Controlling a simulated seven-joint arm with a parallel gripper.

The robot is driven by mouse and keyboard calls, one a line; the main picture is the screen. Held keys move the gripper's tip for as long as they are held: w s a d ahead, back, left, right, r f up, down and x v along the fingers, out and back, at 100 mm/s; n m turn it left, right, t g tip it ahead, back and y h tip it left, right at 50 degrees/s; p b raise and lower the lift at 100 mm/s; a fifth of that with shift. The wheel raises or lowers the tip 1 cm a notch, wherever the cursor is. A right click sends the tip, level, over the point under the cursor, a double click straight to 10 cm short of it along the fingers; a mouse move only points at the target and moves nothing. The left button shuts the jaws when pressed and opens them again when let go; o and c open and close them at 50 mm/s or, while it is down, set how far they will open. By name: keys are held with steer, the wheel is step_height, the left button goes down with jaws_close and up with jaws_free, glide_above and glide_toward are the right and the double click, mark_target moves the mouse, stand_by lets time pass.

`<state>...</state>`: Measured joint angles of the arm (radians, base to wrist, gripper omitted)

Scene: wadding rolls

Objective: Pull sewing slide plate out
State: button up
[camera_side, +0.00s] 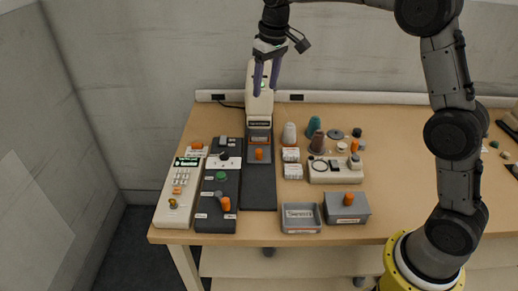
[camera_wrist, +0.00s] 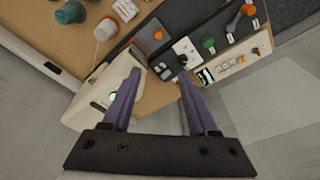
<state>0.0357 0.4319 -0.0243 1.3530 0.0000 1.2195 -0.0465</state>
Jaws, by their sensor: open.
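The cream sewing machine (camera_side: 259,105) stands at the back of the table, and its body also shows in the wrist view (camera_wrist: 84,112). At its foot lies a grey plate, seemingly the slide plate (camera_side: 268,165), with an orange knob (camera_side: 259,154) on top. The orange knob also shows in the wrist view (camera_wrist: 158,35). My gripper (camera_side: 265,91) is open and empty, high up by the top of the machine, well above and behind the knob. Its two purple fingers are spread apart in the wrist view (camera_wrist: 160,76).
A long dark bed (camera_side: 259,194) runs forward from the plate. Left are a dark control panel (camera_side: 211,188) and a cream keypad box (camera_side: 167,207). Right are spools (camera_side: 314,126), a cream box (camera_side: 325,176), an open grey tray (camera_side: 301,227) and a lidded grey box (camera_side: 358,212).

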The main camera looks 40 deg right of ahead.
steer(key=g, duration=0.2)
glide_toward(259, 151)
step_height(259, 151, down, 9)
steer(key=shift+f, duration=0.15)
jaws_close()
stand_by(0.4)
stand_by(1.1)
